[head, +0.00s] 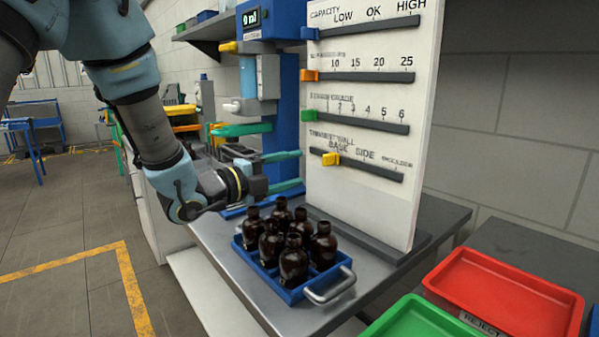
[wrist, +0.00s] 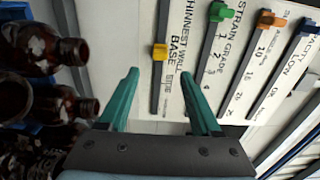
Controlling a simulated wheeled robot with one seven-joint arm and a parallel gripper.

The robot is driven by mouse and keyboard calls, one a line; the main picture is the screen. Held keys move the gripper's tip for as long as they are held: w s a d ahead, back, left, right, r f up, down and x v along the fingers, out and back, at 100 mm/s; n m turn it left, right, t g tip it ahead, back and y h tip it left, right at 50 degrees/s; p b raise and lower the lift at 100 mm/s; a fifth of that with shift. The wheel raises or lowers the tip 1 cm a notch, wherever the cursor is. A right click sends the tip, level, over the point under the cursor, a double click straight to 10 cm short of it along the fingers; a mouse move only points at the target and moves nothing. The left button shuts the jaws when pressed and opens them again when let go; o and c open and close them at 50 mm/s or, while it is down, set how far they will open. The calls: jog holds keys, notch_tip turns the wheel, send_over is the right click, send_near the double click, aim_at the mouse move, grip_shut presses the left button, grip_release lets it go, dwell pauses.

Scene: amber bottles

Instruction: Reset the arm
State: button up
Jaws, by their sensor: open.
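My gripper (head: 293,171) is open, its two teal fingers apart with nothing between them. It is at the left edge of the white gauge board (head: 372,120), above the grey table. In the wrist view my gripper (wrist: 160,74) points at the board, its fingertips around the lower part of the "thinnest wall" scale. That scale's yellow slider (head: 331,159) sits near its left end and also shows between and beyond the fingers (wrist: 159,50). I cannot tell whether a finger touches the board. My arm reaches in from the upper left.
A blue crate (head: 290,293) of amber bottles (head: 293,262) stands on the table below my gripper. Green (head: 309,116), orange (head: 309,75) and blue (head: 309,33) sliders sit at their scales' left ends. A red reject tray (head: 505,292) and green tray (head: 420,318) lie at right.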

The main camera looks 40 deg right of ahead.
dwell(0.5)
jog(key=w+a+f+n+t+y, duration=0.4)
jog(key=w+a+n+t, duration=0.3)
jog(key=w, duration=0.5)
jog(key=w+a+f+n+t+y, duration=0.1)
jog(key=w+a+f+n+y, duration=0.2)
jog(key=a+n, duration=0.45)
jog(key=w+a+f+n+t+y, duration=0.1)
jog(key=w+a+n+y, duration=0.3)
jog(key=a, duration=0.6)
jog(key=s+a+f+n+g+y, duration=0.1)
jog(key=s+a+f+n+y, duration=0.15)
jog(key=a+n, duration=0.4)
jog(key=s+a+f+n+g+y, duration=0.1)
jog(key=s+a+f+n+y, duration=0.15)
jog(key=a, duration=0.75)
jog(key=s+a+n+g+y, duration=0.1)
jog(key=s+a+n+g, duration=0.3)
jog(key=s+a+n, duration=0.3)
jog(key=shift+s+a+f+n+y, duration=0.2)
jog(key=shift+s+f+n+y, duration=0.3)
jog(key=shift+s, duration=0.5)
